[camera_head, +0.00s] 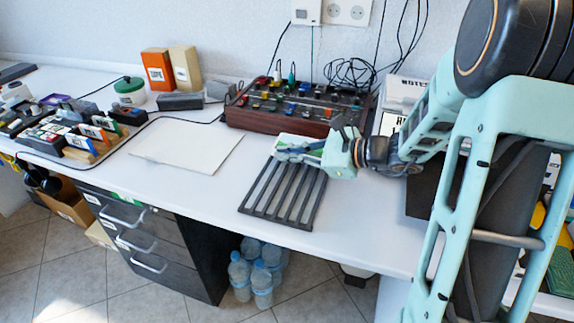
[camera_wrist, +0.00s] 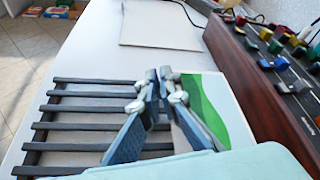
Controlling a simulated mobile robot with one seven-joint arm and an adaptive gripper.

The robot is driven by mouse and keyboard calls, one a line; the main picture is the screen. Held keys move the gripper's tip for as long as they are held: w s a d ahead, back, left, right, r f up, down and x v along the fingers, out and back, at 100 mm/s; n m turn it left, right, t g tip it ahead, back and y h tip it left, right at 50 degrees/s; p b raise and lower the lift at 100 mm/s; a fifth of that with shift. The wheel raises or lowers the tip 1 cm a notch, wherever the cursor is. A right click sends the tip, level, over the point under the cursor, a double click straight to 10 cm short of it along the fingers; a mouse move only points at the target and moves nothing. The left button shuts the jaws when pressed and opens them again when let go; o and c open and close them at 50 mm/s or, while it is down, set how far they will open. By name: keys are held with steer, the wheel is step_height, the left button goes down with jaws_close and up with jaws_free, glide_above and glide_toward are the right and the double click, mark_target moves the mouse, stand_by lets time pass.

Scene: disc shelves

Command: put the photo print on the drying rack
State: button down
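The photo print (camera_wrist: 207,103), white-edged with green bands, shows beside and behind the right finger in the wrist view. In the head view the print (camera_head: 291,138) shows at the far end of the drying rack, partly behind my gripper (camera_head: 281,153). The drying rack (camera_head: 268,212) is a dark slatted frame flat on the table; its bars (camera_wrist: 75,128) fill the left of the wrist view. My gripper (camera_wrist: 160,74) is low over the rack's far end, fingertips close together. The fingers hide the print's left edge, so I cannot tell whether they pinch it.
A red-brown console with knobs (camera_head: 290,112) stands just behind the rack and print. A flat pale board (camera_head: 187,146) lies to the left. A tray of small labelled items (camera_head: 85,140) is farther left. The table's front edge is close to the rack.

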mark_target(287, 172)
steer(key=shift+f+b, duration=0.3)
steer(key=shift+f, duration=1.2)
steer(key=shift+f, duration=0.15)
steer(key=c, duration=2.4)
jaws_free()
steer(key=shift+r, duration=0.25)
steer(key=p+v, duration=0.3)
steer(key=v, duration=0.9)
steer(key=shift+f, duration=0.1)
steer(key=shift+s, duration=0.1)
